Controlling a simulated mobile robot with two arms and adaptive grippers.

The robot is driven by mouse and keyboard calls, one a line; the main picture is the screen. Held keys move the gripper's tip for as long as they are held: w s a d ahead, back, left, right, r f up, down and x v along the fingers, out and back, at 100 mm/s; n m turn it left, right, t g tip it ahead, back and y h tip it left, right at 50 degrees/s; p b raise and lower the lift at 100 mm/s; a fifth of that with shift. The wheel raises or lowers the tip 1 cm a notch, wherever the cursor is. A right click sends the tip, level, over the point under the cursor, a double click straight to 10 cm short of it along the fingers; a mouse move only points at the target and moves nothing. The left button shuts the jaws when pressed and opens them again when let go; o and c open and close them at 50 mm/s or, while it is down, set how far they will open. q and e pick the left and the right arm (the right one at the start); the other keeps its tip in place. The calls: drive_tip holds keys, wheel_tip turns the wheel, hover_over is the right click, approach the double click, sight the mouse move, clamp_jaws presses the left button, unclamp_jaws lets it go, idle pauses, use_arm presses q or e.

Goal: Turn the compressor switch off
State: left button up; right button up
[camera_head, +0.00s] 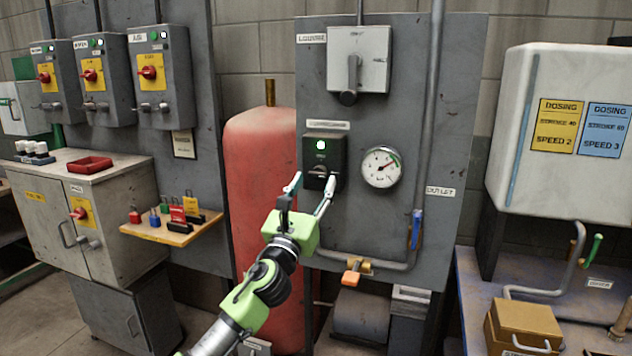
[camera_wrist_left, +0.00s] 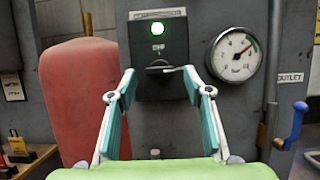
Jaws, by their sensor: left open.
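The compressor switch box (camera_head: 323,155) is a small black box on the grey panel, under a label plate. Its green lamp (camera_head: 320,145) is lit; the lamp also shows in the left wrist view (camera_wrist_left: 157,29). A dark knob (camera_wrist_left: 159,69) sits below the lamp, and its exact angle is hard to tell. My left gripper (camera_head: 311,186) is open in front of the box. In the left wrist view its two fingers (camera_wrist_left: 157,80) stand to either side of the knob, with nothing between them. Contact with the box is not clear. My right gripper is not in view.
A pressure gauge (camera_head: 381,167) is right of the box. A grey lever switch (camera_head: 358,62) is above it. A red tank (camera_head: 262,170) stands to the left. A pipe with a blue-handled valve (camera_head: 416,229) runs on the right, and an orange-handled valve (camera_head: 351,278) sits below.

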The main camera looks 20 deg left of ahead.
use_arm(q)
drive_tip(key=shift+x, duration=1.1)
drive_tip(key=c, duration=1.1)
